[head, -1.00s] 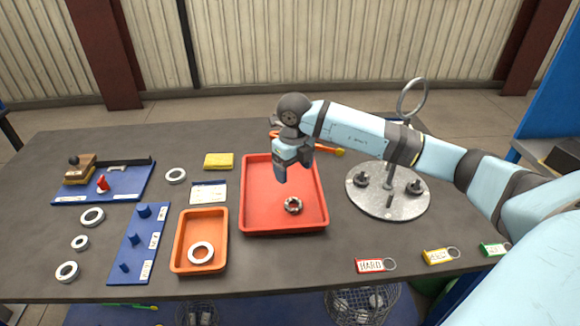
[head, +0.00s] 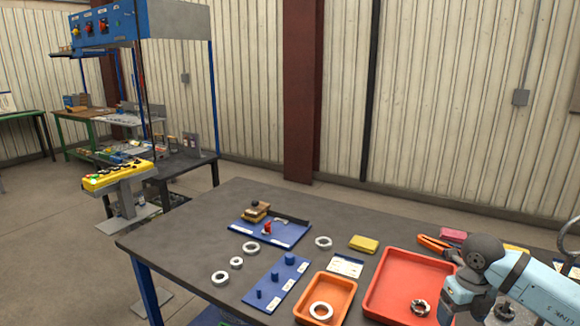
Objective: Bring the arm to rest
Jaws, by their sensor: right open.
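My right arm comes in from the right edge in the head view. Its gripper (head: 457,308) points down over the right side of the red tray (head: 388,277). The gripper is open, and nothing shows between its fingers; its lower end is close to the bottom edge of the picture. A dark metal ring-shaped part (head: 420,307) lies in the red tray, to the left of the gripper. My left gripper does not show.
An orange tray (head: 350,290) holding a white ring (head: 321,311) stands left of the red tray. A blue peg board (head: 262,290), loose rings and a blue fixture board (head: 290,238) lie further left. Open floor separates the table from a yellow control panel (head: 118,176).

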